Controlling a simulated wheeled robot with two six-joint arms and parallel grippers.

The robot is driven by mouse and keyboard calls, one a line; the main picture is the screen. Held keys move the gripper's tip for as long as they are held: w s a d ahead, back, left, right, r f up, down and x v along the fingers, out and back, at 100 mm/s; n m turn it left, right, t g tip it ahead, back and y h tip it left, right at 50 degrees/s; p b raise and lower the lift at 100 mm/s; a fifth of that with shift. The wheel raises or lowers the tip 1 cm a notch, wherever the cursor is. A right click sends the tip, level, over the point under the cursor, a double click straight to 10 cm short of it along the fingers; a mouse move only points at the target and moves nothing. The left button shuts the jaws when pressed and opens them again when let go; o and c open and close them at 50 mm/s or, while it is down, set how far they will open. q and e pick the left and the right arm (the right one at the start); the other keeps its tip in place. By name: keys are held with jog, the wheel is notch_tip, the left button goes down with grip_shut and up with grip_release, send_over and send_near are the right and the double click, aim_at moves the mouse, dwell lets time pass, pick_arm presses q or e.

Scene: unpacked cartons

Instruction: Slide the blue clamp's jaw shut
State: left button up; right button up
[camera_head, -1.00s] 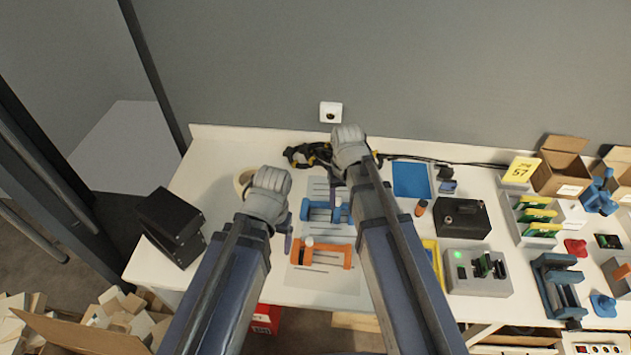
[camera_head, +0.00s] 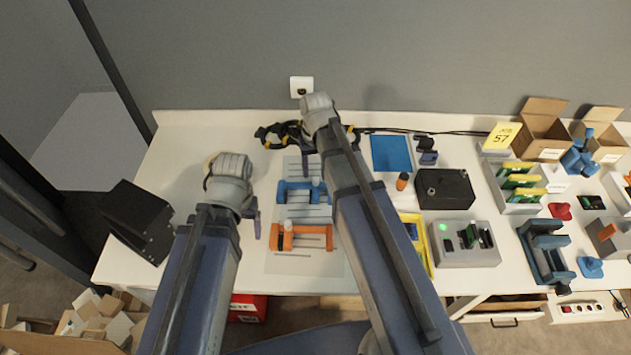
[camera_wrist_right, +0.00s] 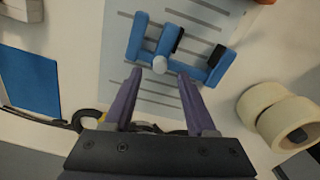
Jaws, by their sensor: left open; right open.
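The blue clamp (camera_head: 293,193) lies on a grey lined sheet on the white table, partly hidden by my right arm in the head view. In the right wrist view the blue clamp (camera_wrist_right: 171,39) shows black pads on its jaws, with a gap between them, and a grey knob. My right gripper (camera_wrist_right: 155,86) is open and empty, its two purple fingers pointing at the clamp on either side of the knob. I cannot tell whether they touch it. My left gripper (camera_head: 253,215) is left of the sheet, apart from the clamp; its fingers are barely visible.
An orange clamp (camera_head: 300,238) lies on the same sheet, nearer the front. Tape rolls (camera_wrist_right: 290,127) and dark cables stand close to my right gripper. A blue square (camera_head: 391,153), a black box (camera_head: 445,189) and a grey fixture (camera_head: 465,250) occupy the table to the right.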

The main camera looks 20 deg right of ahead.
aim_at(316, 178)
pick_arm(q)
jog(key=shift+f+b, duration=1.45)
jog(key=shift+f, duration=0.5)
pick_arm(e)
jog(key=shift+f, duration=1.95)
pick_arm(q)
jog(key=shift+r, duration=0.1)
pick_arm(e)
jog(key=shift+c, duration=0.4)
grip_shut()
